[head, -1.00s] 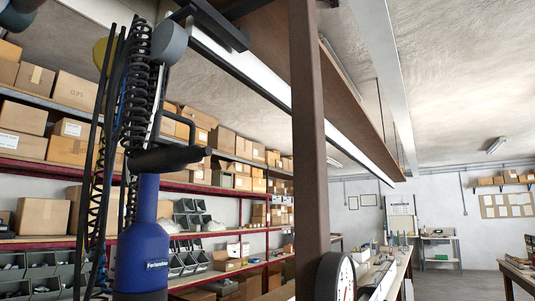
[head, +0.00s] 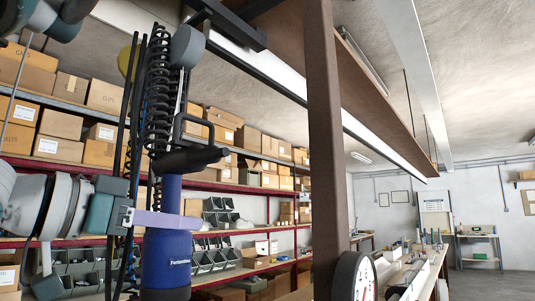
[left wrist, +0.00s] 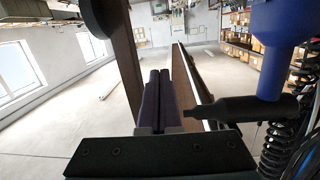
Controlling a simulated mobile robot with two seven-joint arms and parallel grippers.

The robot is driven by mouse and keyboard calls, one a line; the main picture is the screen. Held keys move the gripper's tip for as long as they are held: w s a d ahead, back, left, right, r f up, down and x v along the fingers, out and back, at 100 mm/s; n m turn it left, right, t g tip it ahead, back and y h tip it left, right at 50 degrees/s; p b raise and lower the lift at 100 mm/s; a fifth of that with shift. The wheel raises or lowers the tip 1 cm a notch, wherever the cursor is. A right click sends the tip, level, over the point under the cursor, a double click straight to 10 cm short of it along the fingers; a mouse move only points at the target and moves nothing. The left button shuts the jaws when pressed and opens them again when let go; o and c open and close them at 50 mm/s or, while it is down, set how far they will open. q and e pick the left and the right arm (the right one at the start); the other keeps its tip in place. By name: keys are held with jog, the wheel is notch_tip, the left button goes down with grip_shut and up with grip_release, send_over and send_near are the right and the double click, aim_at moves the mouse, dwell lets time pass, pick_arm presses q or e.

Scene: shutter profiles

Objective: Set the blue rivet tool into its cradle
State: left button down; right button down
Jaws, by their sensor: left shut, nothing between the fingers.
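The blue rivet tool (head: 168,255) hangs upright at left in the head view, under a black coiled hose (head: 158,90), with a black head and hooked handle on top. In the left wrist view its blue body (left wrist: 272,50) and black head (left wrist: 240,109) are at the right. My left gripper (head: 197,221) reaches in from the left, its lavender fingers crossing in front of the blue body. The fingers (left wrist: 157,80) are shut and empty, beside the tool. I cannot tell whether they touch it. I cannot make out a cradle. My right gripper is out of view.
A brown post (head: 328,150) rises right of the tool, with a round dial (head: 355,277) at its lower end. Dark hoses hang beside the tool. Shelves with cardboard boxes (head: 60,124) and grey bins (head: 215,258) stand behind. A long workbench (head: 425,270) runs back at right.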

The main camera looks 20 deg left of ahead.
pick_arm(q)
jog(key=s+a+r+n+t, duration=0.15)
jog(key=a+r, duration=0.25)
jog(key=r, duration=0.4)
jog(key=s+a+r+t, duration=0.1)
jog(key=a+r+t, duration=0.2)
jog(key=a+r, duration=0.35)
jog(key=w+d+r+p, duration=0.4)
jog(key=w+d+p, duration=0.1)
jog(key=w+p, duration=0.35)
jog(key=shift+g, duration=0.25)
jog(key=f, duration=0.1)
jog(key=w+f+p, duration=0.1)
jog(key=f, duration=0.1)
jog(key=w+f+p, duration=0.1)
jog(key=shift+w+d+f, duration=0.1)
jog(key=shift+d+f, duration=0.1)
jog(key=shift+d, duration=0.15)
notch_tip(320, 180, down, 14)
jog(key=b, duration=1)
jog(key=shift+f+b, duration=0.2)
jog(key=shift+b, duration=0.1)
jog(key=shift+r, duration=0.15)
